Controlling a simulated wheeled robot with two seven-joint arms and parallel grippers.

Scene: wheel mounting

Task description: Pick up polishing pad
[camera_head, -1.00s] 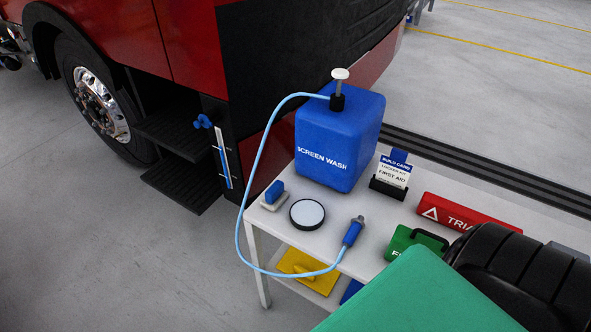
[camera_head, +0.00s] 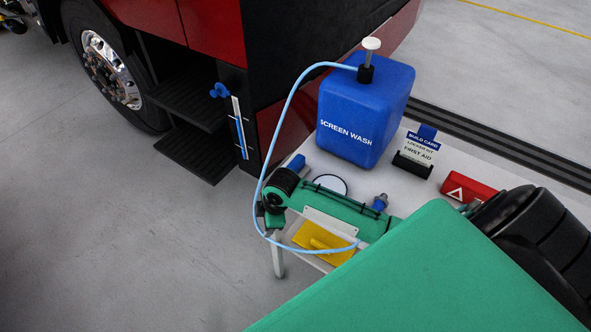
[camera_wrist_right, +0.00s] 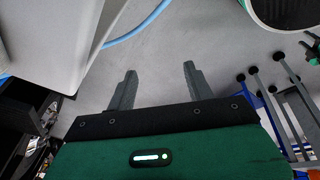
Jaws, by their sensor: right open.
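I cannot tell which item is the polishing pad. One candidate is a round white disc (camera_head: 330,182) with a dark rim, lying flat on the bench; my arm covers its near edge. The other is a small blue-topped block (camera_head: 297,162) at the bench's left end, mostly hidden behind my wrist. My right arm lies across the bench front, with its gripper just off the left front corner. In the right wrist view my right gripper (camera_wrist_right: 160,85) is open and empty, with grey floor between its fingers. My left gripper is not in view.
The bench (camera_head: 387,175) holds a blue screen wash container (camera_head: 360,115), a card holder (camera_head: 418,150) and a red box (camera_head: 468,189). A light-blue hose (camera_head: 268,160) loops past my wrist. A yellow item (camera_head: 322,240) lies on the lower shelf. The red truck stands behind.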

